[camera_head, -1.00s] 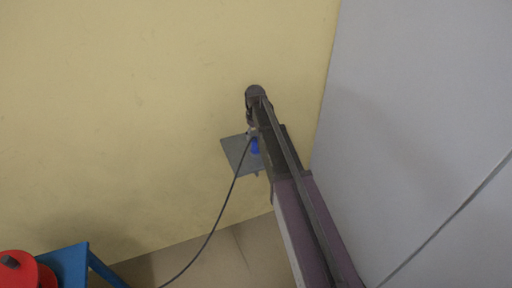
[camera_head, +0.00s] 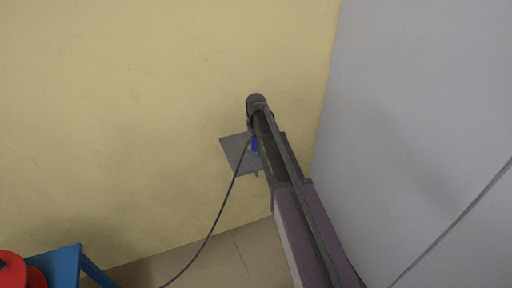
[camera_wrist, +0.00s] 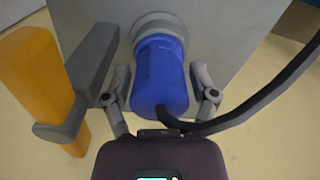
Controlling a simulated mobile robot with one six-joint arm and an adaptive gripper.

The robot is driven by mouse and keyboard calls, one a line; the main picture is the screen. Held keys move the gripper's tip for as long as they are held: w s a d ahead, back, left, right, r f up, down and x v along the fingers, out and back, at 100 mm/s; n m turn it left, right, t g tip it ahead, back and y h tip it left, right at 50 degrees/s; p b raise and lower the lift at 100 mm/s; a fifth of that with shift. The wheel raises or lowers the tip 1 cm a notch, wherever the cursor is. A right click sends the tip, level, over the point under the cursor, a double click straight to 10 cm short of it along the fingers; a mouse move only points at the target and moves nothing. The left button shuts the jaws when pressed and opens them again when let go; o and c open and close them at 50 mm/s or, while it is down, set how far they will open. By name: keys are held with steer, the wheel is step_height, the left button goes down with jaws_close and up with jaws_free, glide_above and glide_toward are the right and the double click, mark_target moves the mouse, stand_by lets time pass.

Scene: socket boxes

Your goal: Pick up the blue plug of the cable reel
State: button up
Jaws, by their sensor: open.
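The blue plug (camera_wrist: 160,75) fills the middle of the wrist view, with its far end at a round light-grey socket collar on a grey plate (camera_wrist: 225,30). In the head view the plug (camera_head: 254,146) shows small against the plate (camera_head: 230,150) on the yellow wall, partly hidden by my arm. A black cable (camera_wrist: 270,95) leaves the plug's near end and curves right. My gripper (camera_wrist: 160,80) is open, with one finger on each side of the plug. I cannot tell whether the fingers touch it.
An orange bar (camera_wrist: 45,85) and a dark grey bracket-like part (camera_wrist: 90,70) stand close left of the plug. The cable (camera_head: 215,222) hangs down toward the floor. A red reel (camera_head: 12,272) by a blue stand (camera_head: 62,264) is at bottom left; a grey surface (camera_head: 420,130) rises at right.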

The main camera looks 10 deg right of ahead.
stand_by(0.4)
steer(key=c, duration=0.9)
steer(key=shift+r, duration=0.2)
step_height(320, 180, up, 4)
steer(key=p, duration=0.4)
steer(key=shift+f, duration=0.15)
steer(key=s, duration=1)
steer(key=s+r+p, duration=0.1)
steer(key=s, duration=0.5)
steer(key=shift+d, duration=0.1)
